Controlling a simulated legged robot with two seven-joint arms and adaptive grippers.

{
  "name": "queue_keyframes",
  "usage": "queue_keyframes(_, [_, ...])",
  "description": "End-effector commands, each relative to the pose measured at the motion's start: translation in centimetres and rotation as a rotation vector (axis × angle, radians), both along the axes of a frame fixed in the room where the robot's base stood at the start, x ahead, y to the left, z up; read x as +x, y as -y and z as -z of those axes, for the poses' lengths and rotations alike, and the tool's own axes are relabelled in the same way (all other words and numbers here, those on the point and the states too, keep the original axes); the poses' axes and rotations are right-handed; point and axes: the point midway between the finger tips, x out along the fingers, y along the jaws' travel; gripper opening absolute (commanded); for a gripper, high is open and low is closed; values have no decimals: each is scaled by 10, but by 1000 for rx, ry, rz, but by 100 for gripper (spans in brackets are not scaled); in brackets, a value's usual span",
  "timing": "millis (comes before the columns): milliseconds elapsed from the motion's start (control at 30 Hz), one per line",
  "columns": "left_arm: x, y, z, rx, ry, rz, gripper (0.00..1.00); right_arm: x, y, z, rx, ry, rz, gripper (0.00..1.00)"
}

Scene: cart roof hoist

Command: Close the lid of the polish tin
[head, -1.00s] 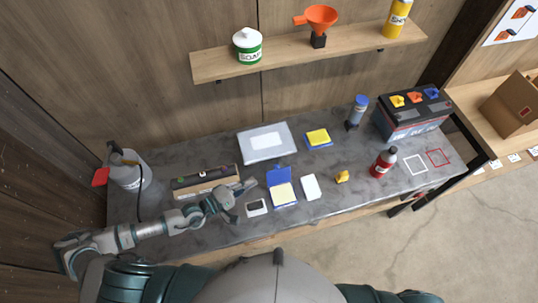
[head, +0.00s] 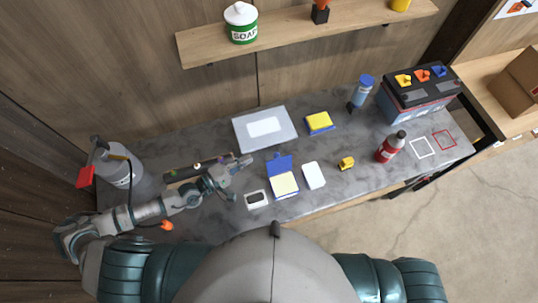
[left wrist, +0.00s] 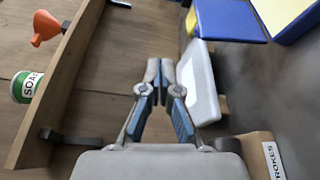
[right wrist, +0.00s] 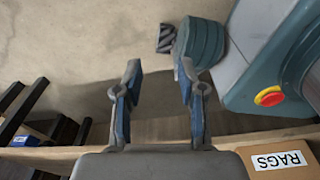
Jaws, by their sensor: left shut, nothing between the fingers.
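The polish tin (head: 284,185) is a shallow blue tin with a pale yellow inside, on the workbench. Its blue lid (head: 280,165) stands open at the far side of the base. In the left wrist view, the lid (left wrist: 230,20) shows at the top and the tin's yellow inside (left wrist: 285,10) at the top right corner. My left gripper (head: 246,160) is shut and empty, left of the lid and apart from it, above the bench. In its wrist view, the fingertips (left wrist: 160,65) meet. My right gripper (right wrist: 158,75) is open and empty, seen only in its wrist view.
A pale flat case (head: 241,140) lies behind the tin. A white block (head: 313,175) is close on its right and a small black-and-white item (head: 256,199) on its left. A blue-yellow block (head: 320,122), yellow piece (head: 346,162) and red bottle (head: 388,150) stand farther right.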

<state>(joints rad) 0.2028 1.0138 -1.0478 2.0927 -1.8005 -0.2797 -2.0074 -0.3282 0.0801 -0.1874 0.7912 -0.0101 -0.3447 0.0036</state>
Motion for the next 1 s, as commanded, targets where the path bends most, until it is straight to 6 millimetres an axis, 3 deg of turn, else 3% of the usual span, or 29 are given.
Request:
queue_keyframes(33, [0,-1,16,0,-3,-1,0,5,-2,11,2,3,1,40])
queue_keyframes(300, [-1,2,60,4,-14,1,0,31,-6,33,6,9,4,40])
queue_keyframes(467, [1,6,65,4,-15,0,0,34,-6,33,9,7,5,40])
queue_keyframes(1000, [56,66,69,0,-15,-1,0,-29,5,42,0,-19,-4,40])
